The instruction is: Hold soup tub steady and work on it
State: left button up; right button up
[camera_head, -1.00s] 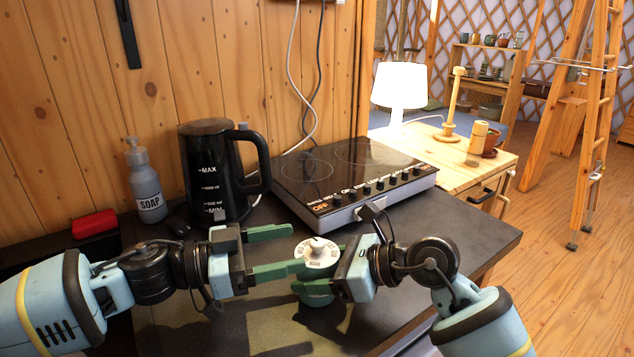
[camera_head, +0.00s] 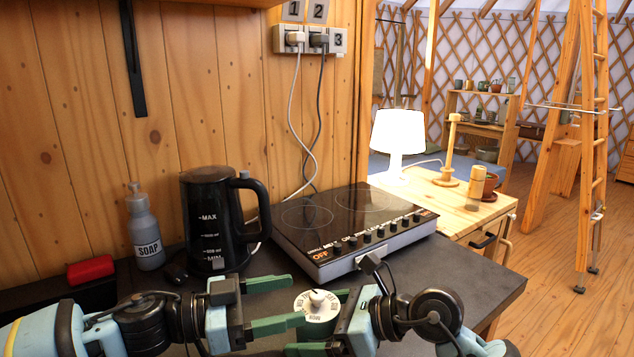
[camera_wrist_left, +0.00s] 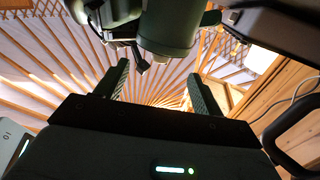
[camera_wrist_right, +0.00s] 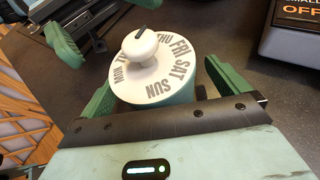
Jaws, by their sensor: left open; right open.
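The soup tub has a white round lid (camera_head: 317,307) with day names and a white knob. Its green body shows below the lid in the right wrist view (camera_wrist_right: 180,97). My left gripper (camera_head: 274,305) is open, its fingers pointing at the tub from the left. My right gripper (camera_head: 318,322) is open, with its fingers on either side of the tub; its fingers also show in the right wrist view (camera_wrist_right: 160,90). I cannot tell whether any finger touches the tub. The tub's base is hidden in the head view.
A black kettle (camera_head: 212,225), a soap bottle (camera_head: 146,230) and a red block (camera_head: 90,268) stand along the wall at the left. A hob (camera_head: 345,225) lies behind the grippers, reading OFF. Dark counter (camera_head: 480,280) is clear at the right.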

pick_arm(q)
jog(key=shift+r, duration=0.15)
pick_arm(e)
jog(key=shift+d+r, duration=0.1)
pick_arm(q)
jog(key=shift+s+r+p, duration=0.1)
jog(key=shift+r+p, duration=1)
jog(key=shift+r, duration=0.9)
pick_arm(e)
jog(key=shift+r+v, duration=0.15)
jog(key=shift+v, duration=1.15)
jog(key=shift+r+v, duration=0.2)
jog(key=shift+v, duration=1.1)
